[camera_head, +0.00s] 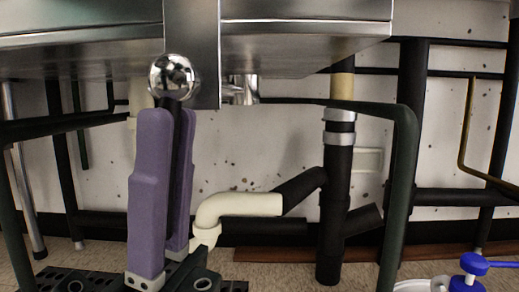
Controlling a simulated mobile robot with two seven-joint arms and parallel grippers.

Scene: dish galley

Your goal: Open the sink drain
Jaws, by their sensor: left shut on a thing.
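The sink (290,42) is a metal basin whose underside fills the top of the view. In front of it is a lever with a shiny ball knob (173,77) and a dark shaft below the knob. My left gripper (170,118) comes up from below with two purple fingers. It is shut on the dark shaft, just under the ball. The fingers hide most of the shaft and its lower end. A metal drain fitting (242,90) shows under the basin, right of the lever. The inside of the sink and the drain opening are hidden. My right gripper is not in view.
A cream elbow pipe (235,207) and a black drain pipe (336,185) stand behind and to the right. A dark green frame leg (403,190) is farther right. A blue and white object (472,265) sits at the lower right. Free room lies between gripper and black pipe.

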